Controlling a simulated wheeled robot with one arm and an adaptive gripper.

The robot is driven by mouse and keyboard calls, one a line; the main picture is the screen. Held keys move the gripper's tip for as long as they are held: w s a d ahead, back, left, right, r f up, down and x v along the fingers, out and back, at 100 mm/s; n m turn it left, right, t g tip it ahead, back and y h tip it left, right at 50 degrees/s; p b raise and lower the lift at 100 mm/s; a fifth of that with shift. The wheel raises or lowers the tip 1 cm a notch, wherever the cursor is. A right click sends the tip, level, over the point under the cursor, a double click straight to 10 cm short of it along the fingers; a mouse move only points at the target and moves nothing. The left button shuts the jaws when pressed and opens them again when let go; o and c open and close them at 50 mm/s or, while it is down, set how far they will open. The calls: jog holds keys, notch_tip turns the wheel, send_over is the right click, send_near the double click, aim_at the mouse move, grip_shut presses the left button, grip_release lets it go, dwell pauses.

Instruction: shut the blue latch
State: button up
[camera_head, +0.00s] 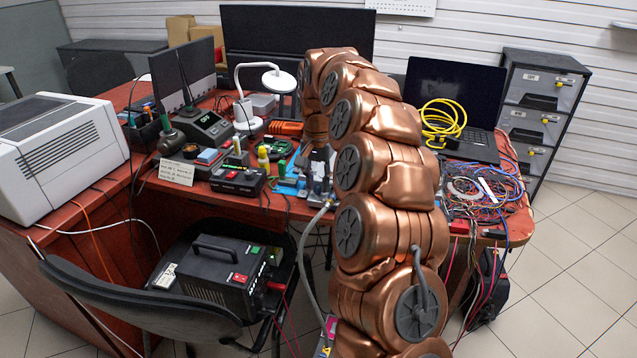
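My copper-coloured arm rises from the bottom and arcs over the red desk (145,185). Its far end points down over the work area at the desk's middle. My gripper appears to be the small dark shape (320,156) below that end; the arm largely covers it, and its fingers cannot be made out. Under it stand small dark fittings (318,186) on a blue surface (286,188). A grey hose (302,250) runs from the fittings down past the desk's front edge. I cannot pick out the blue latch or tell whether it is open or shut.
A black box with red switches (238,180), a white lamp (247,115) and a soldering station (204,128) stand left of the work area. A laptop (455,95), yellow cable (443,122) and tangled wires (480,190) lie right. A chair (130,300) stands in front.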

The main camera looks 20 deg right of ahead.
jog(key=shift+f, duration=0.3)
grip_shut()
